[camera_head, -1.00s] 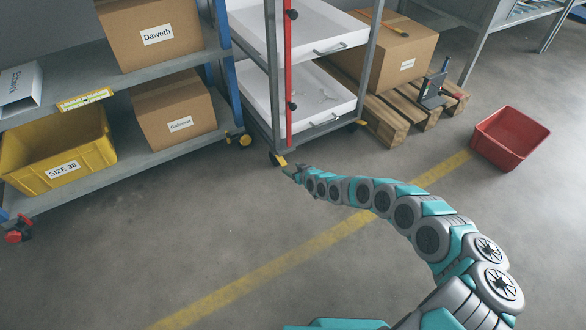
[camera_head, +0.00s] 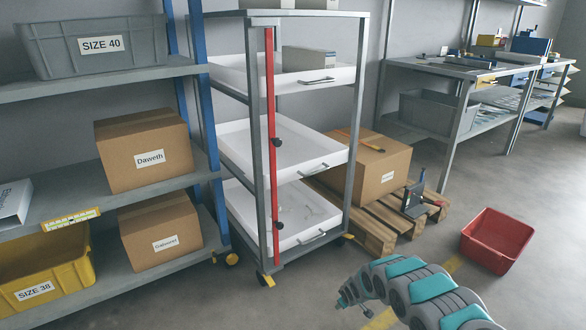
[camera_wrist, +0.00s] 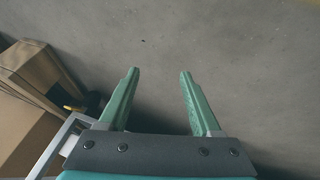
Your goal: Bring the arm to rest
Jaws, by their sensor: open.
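My gripper (camera_wrist: 159,72) shows in the wrist view with its two green fingers spread apart and nothing between them. Behind the fingers is bare grey floor or wall; I cannot tell which. In the head view my arm reaches in from the bottom right, over the floor in front of the drawer trolley (camera_head: 268,200). The gripper's tip end there is small, near the arm's far end, and its fingers cannot be made out. The arm touches nothing that I can see.
A shelf (camera_head: 95,292) with boxes and a yellow bin (camera_head: 40,268) stands left. A pallet (camera_head: 365,233) with a carton (camera_head: 372,180) stands behind the arm. A red bin (camera_head: 490,238) sits on the floor to the right. A workbench (camera_head: 455,68) stands at the back.

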